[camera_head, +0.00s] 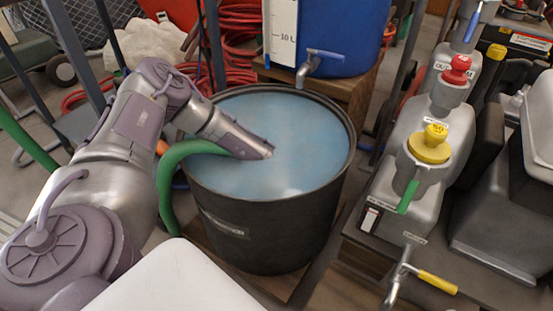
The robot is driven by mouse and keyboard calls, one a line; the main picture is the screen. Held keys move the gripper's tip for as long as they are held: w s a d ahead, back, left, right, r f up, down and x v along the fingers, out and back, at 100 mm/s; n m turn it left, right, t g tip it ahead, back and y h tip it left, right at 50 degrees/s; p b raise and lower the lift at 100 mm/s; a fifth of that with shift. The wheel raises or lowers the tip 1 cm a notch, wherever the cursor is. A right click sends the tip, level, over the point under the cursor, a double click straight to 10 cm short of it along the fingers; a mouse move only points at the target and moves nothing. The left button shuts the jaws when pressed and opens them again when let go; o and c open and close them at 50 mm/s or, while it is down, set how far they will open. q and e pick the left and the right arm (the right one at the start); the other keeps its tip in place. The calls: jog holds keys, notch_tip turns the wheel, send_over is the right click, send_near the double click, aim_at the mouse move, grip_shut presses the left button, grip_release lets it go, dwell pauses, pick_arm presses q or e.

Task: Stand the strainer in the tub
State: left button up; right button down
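The tub (262,226) is a round black vessel, filled nearly to the rim with cloudy blue water (305,135). My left arm reaches in over its left rim, and its wrist end (245,140) meets the water. Its fingers are not visible; the opaque water seems to hide them. A thick green hose (183,153) rises outside the tub, bends over the left rim and runs in beside my wrist. The hose's end is hidden. I see no strainer; whether one is under the water I cannot tell. My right gripper is not in view.
A blue barrel (340,30) with a tap (313,65) stands on a wooden stand behind the tub. On the right are grey tanks with a yellow cap (434,143), a red knob (456,70) and a yellow-handled valve (437,282). Red hose coils (240,40) lie behind.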

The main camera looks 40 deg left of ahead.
pick_arm(q)
jog(key=shift+f, duration=0.35)
jog(key=o, duration=1.3)
jog(key=shift+o, duration=0.2)
notch_tip(320, 180, up, 8)
jog(key=shift+f, duration=0.2)
